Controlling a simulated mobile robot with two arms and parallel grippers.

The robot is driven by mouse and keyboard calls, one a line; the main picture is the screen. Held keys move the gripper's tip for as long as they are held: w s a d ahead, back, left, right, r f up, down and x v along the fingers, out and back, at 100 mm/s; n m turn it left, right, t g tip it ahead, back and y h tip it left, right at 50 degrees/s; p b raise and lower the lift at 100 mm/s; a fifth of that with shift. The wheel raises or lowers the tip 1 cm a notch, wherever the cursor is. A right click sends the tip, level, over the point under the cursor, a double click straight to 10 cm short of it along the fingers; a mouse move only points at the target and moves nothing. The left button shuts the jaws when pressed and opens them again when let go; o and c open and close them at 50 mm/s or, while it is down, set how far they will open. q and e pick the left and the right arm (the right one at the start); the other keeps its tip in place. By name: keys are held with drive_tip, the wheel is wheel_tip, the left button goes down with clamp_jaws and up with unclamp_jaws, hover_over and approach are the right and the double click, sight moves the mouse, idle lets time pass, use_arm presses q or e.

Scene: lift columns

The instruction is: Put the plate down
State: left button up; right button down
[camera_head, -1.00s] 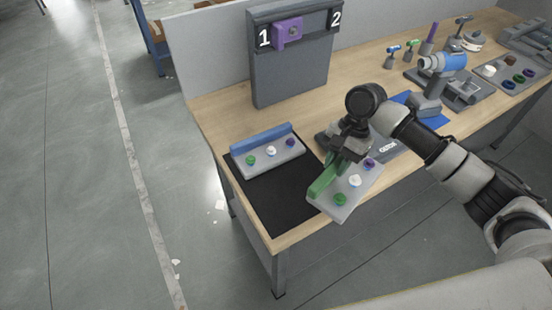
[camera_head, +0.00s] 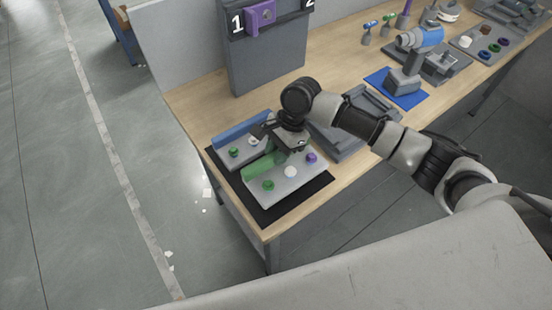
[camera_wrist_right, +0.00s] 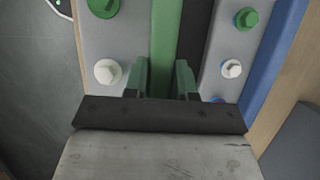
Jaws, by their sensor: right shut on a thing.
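The grey plate (camera_head: 284,187) has a green upright strip along one edge and green, white and purple knobs on top. My right gripper (camera_head: 276,152) is shut on that green strip. The plate is over the front part of the black mat (camera_head: 310,190); I cannot tell whether it touches the mat. In the right wrist view the green strip (camera_wrist_right: 164,45) runs between the fingers (camera_wrist_right: 161,80), with the plate (camera_wrist_right: 120,45) to its left. A similar plate with a blue strip (camera_head: 247,129) lies at the mat's back, partly hidden by my gripper. My left gripper is not in view.
A grey upright panel (camera_head: 268,62) marked 1 and 2 stands behind the mat. A grey tray (camera_head: 345,140) is just right of the mat. The table's edge is close in front.

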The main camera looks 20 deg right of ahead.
drive_tip(key=shift+a+f+p, duration=0.15)
drive_tip(key=shift+f+p, duration=0.15)
drive_tip(key=shift+f, duration=1.75)
drive_tip(key=shift+f, duration=0.1)
drive_tip(key=c, duration=0.9)
unclamp_jaws()
drive_tip(key=shift+s, duration=0.1)
drive_tip(key=b+v, duration=0.1)
drive_tip(key=v, duration=1.1)
